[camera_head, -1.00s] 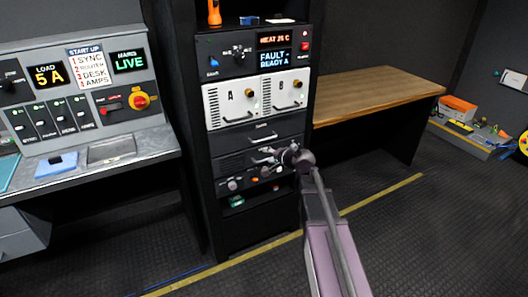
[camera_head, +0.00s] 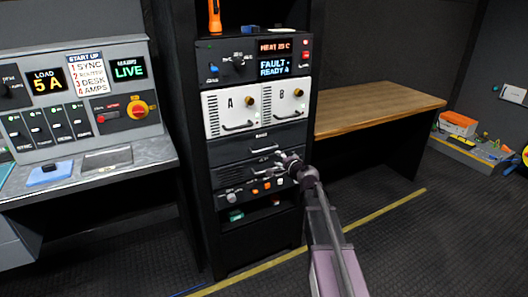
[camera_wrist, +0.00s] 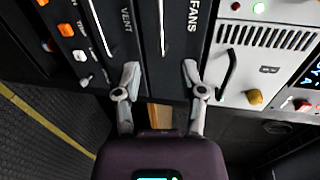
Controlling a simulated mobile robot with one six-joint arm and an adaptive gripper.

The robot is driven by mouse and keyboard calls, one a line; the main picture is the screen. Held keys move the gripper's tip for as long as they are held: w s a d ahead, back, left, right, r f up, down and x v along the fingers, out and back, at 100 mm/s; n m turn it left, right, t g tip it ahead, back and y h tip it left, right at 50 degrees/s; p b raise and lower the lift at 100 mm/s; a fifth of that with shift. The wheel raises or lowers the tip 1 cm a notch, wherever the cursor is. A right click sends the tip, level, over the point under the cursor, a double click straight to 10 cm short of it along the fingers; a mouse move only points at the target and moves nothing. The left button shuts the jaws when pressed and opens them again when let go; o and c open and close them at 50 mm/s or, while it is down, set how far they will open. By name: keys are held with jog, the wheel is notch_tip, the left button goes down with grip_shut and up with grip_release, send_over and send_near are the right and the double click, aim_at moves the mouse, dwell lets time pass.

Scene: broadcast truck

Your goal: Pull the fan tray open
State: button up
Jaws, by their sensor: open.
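The fan tray (camera_head: 290,142) is a dark drawer front in the black rack, just below the white A and B panels. In the wrist view its front (camera_wrist: 176,60) is marked FANS and has a slim bar handle (camera_wrist: 162,25). The tray looks shut, flush with the rack. My gripper (camera_head: 281,160) is in front of the rack, at about the height of the VENT drawer just below. In the wrist view my gripper (camera_wrist: 160,76) has its fingers spread and empty, one on each side of the line of the FANS handle. I see no contact with the handle.
The VENT drawer (camera_wrist: 85,12) with its own handle lies beside the tray. Knobs and small switches (camera_head: 255,190) sit below. A white B panel (camera_head: 283,102) with a protruding handle is above. A wooden bench (camera_head: 380,100) stands right; a control desk (camera_head: 130,160) stands left.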

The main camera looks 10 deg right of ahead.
aim_at(264, 150)
jog(key=b+x, duration=0.2)
jog(key=x, duration=1.1)
jog(key=shift+w+a+b, duration=0.1)
jog(key=shift+w+b, duration=0.25)
jog(key=shift+b, duration=0.05)
jog(key=shift+c, duration=0.2)
grip_shut()
